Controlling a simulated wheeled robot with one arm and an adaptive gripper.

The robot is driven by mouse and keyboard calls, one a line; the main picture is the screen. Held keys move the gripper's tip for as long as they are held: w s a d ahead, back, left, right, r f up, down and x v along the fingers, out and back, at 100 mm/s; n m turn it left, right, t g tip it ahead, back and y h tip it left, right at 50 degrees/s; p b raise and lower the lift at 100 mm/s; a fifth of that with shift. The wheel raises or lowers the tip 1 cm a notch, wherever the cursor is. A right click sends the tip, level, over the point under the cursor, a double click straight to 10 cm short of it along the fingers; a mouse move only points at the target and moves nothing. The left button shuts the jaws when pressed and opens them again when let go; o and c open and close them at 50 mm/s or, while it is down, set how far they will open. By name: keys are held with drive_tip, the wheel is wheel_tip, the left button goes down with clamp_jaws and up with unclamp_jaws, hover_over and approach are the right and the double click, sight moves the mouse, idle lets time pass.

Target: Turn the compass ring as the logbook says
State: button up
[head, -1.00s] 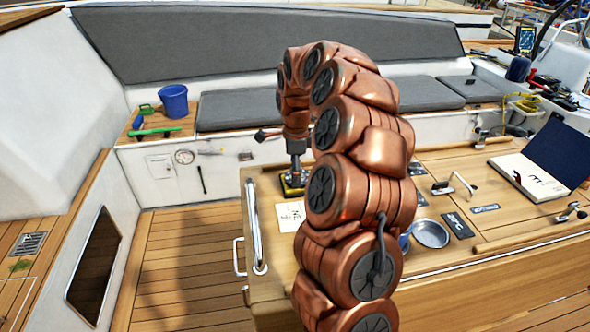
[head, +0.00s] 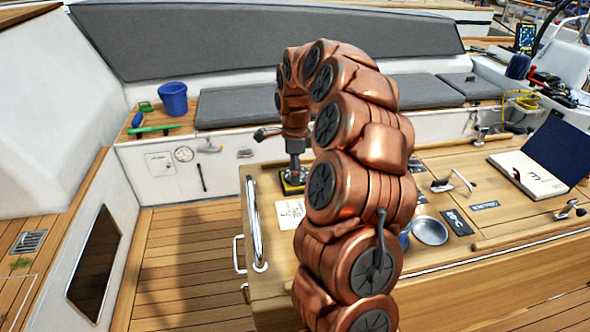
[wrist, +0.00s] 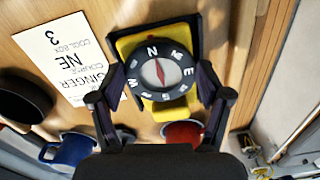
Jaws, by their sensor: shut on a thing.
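The compass ring (wrist: 152,51) is dark with white letters, around a pale dial with a red and white needle. N is at its upper part in the wrist view. It sits on a yellow and black base (wrist: 130,43). My gripper (wrist: 160,80) is shut on the ring, one finger on each side. In the head view my gripper (head: 294,172) points down at the compass, largely hiding it. An open book (head: 532,178) with a dark blue cover lies far right; its writing is too small to read.
A blue mug (wrist: 70,150), a dark round bowl (wrist: 22,98) and a red item (wrist: 182,131) are near the compass. A metal dish (head: 430,230) stands right of my arm. A steel rail (head: 254,222) edges the table's left side.

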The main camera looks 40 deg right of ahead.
drive_tip(key=shift+f+b, duration=0.15)
drive_tip(key=shift+b, duration=0.3)
drive_tip(key=n+b, duration=0.2)
drive_tip(key=b, duration=0.1)
drive_tip(key=shift+f+n, duration=0.2)
drive_tip(key=shift+n, duration=0.2)
drive_tip(key=n+b, duration=0.3)
drive_tip(key=shift+s+r+n, duration=0.1)
drive_tip(key=shift+s+n, duration=0.05)
drive_tip(key=shift+n, duration=0.15)
drive_tip(key=n+b, duration=0.2)
drive_tip(key=n, duration=0.1)
drive_tip(key=shift+s+r+n, duration=0.1)
drive_tip(key=shift+n, duration=0.2)
drive_tip(key=shift+d+r+n+b, duration=0.1)
drive_tip(key=shift+n+b, duration=0.35)
drive_tip(key=shift+n, duration=1.05)
drive_tip(key=shift+s, duration=0.1)
drive_tip(key=o, duration=1.1)
